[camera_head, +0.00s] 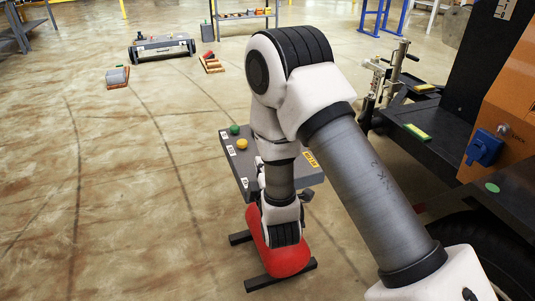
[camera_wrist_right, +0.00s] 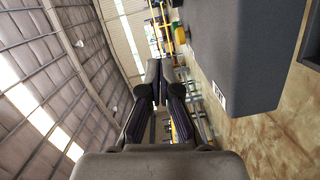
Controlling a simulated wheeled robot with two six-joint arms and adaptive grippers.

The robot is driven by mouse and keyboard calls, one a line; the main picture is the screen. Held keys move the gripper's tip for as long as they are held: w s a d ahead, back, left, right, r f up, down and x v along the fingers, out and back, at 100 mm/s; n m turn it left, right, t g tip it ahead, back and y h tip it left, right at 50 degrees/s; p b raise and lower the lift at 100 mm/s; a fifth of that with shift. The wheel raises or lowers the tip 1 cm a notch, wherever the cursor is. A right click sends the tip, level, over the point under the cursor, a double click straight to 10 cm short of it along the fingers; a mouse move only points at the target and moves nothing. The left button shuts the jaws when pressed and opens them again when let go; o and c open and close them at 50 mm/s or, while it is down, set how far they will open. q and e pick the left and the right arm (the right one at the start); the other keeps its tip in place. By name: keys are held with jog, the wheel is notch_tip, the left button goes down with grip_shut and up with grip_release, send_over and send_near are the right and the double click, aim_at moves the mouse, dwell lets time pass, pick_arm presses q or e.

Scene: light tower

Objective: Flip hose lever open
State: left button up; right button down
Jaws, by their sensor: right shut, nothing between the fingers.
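A grey box (camera_head: 229,158) with a green knob (camera_head: 234,130) and a yellow knob (camera_head: 242,144) on top stands above a red tank (camera_head: 289,262). My right arm crosses in front of it and hides part of both. In the right wrist view, my right gripper (camera_wrist_right: 161,82) is shut and empty. The side of the grey box (camera_wrist_right: 232,55) lies right of the fingers, with a gap in the picture; the yellow knob (camera_wrist_right: 180,35) shows beyond. I cannot make out the hose lever in either view. My left gripper is not in view.
A dark machine with an orange panel (camera_head: 508,110) and a blue socket cover (camera_head: 484,149) stands at the right. Its wheel is low in the corner. The floor on the left is mostly clear.

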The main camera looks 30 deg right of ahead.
jog(key=b+x, duration=0.1)
jog(key=x, duration=0.5)
jog(key=shift+f, duration=0.1)
jog(key=d, duration=0.1)
jog(key=d+b, duration=0.1)
jog(key=d, duration=0.1)
jog(key=shift+s+d+f, duration=0.2)
jog(key=shift+d+f, duration=0.1)
jog(key=shift+f, duration=0.05)
jog(key=shift+d, duration=0.15)
jog(key=shift+r, duration=0.1)
jog(key=shift+d+r+p, duration=0.15)
jog(key=shift+d+p, duration=0.45)
jog(key=shift+p, duration=0.4)
jog(key=shift+f, duration=0.2)
